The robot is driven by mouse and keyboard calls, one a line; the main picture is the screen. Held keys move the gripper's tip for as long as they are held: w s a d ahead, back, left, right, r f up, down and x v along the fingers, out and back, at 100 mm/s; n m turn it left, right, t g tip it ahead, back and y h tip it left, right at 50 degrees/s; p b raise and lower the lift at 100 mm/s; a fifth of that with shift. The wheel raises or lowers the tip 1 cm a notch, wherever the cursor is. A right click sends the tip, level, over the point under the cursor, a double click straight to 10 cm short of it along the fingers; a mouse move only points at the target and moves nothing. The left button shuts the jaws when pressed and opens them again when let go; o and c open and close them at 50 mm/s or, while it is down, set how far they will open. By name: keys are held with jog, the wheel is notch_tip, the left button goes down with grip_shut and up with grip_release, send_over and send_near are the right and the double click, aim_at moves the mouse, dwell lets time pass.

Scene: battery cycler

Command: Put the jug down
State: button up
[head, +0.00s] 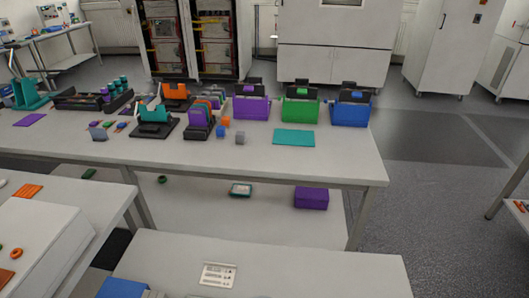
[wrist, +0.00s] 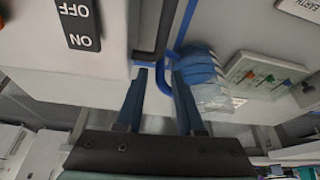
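In the wrist view, a jug with a blue top (wrist: 195,66) and a clear, see-through body (wrist: 211,98) is just right of my gripper's right finger. A thin blue bar, seemingly its handle (wrist: 163,82), bends down between the two fingertips. My gripper (wrist: 158,78) has two blue fingers that stand apart, with a pale gap between the left finger and the bar. The gripper looks open around the handle, not closed on it. What the jug's base rests on is hidden. Neither the jug nor my gripper can be made out in the head view.
The wrist view has a white box with an ON/OFF label (wrist: 80,25) at upper left and a panel with coloured marks (wrist: 265,75) at right.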

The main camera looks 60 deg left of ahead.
grip_shut()
dwell(1.1)
